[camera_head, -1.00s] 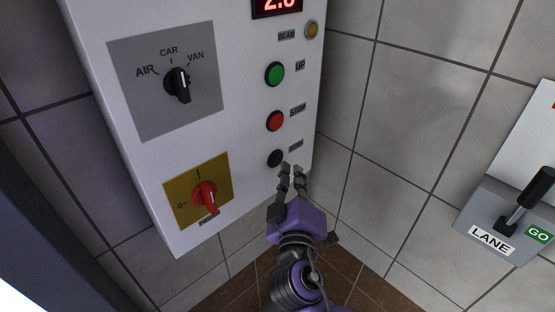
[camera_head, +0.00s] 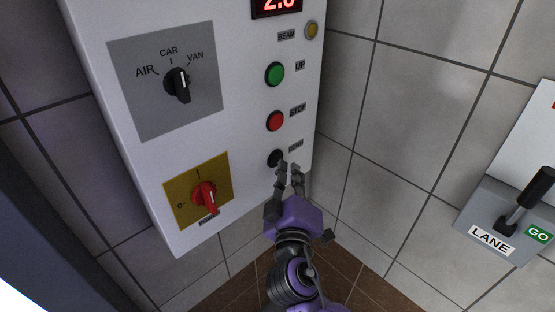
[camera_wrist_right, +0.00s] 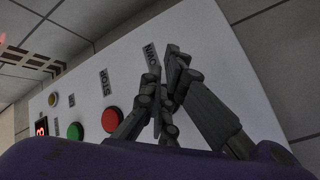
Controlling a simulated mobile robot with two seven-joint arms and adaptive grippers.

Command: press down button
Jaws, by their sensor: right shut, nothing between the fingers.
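The black down button (camera_head: 274,157) is the lowest round button in the column on the white control panel (camera_head: 240,165); its lower right edge is partly covered by a fingertip. My right gripper (camera_head: 290,168) is shut and empty, its fingertips right at the lower right of the button. I cannot tell whether they touch it. In the right wrist view the gripper (camera_wrist_right: 162,72) reaches to the DOWN label (camera_wrist_right: 150,54), and the button is hidden behind the fingers. My left gripper is not in view.
Above are the red stop button (camera_head: 275,121), green up button (camera_head: 275,74) and yellow beam lamp (camera_head: 312,30). A black selector knob (camera_head: 178,84) and red rotary switch (camera_head: 205,194) are at left. A grey lane lever box (camera_head: 490,215) is at far right.

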